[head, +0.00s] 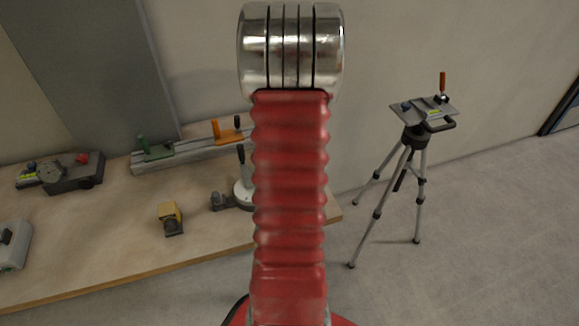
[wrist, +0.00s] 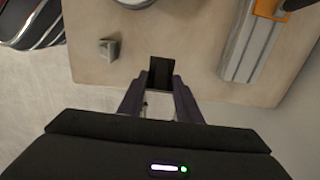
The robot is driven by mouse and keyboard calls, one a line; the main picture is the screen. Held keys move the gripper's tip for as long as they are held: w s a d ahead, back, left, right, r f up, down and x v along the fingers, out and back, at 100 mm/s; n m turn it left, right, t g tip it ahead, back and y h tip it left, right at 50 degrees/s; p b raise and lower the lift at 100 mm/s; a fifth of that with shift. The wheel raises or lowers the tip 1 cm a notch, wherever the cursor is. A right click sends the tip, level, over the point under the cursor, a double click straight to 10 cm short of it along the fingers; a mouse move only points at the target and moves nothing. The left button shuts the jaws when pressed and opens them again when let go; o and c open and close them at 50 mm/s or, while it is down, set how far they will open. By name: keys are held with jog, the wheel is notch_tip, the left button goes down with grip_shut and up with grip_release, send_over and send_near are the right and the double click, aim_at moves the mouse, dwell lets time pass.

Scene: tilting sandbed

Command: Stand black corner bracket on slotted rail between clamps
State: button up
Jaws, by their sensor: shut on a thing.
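My gripper (wrist: 160,92) is shut on the black corner bracket (wrist: 161,70), which shows as a dark plate between the fingertips in the wrist view. The bracket's lower part is hidden by the gripper, and its height above the bench cannot be told. The slotted rail (head: 195,153) lies along the back of the bench, with a green clamp (head: 153,149) on its left part and an orange clamp (head: 228,131) to the right. In the wrist view the rail (wrist: 250,47) is right of the bracket and apart from it. My gripper is not visible in the head view.
On the bench (head: 110,225) are a yellow-and-black block (head: 170,217), a round-based device (head: 243,193), a dark instrument (head: 75,172) and a grey box (head: 14,245). A tripod (head: 412,150) stands right of the bench. My arm hides the bench's right part.

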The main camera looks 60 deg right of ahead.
jog(key=shift+f, duration=2.65)
jog(key=shift+f, duration=1.9)
jog(key=o, duration=1.2)
notch_tip(320, 180, up, 12)
jog(key=shift+r, duration=0.1)
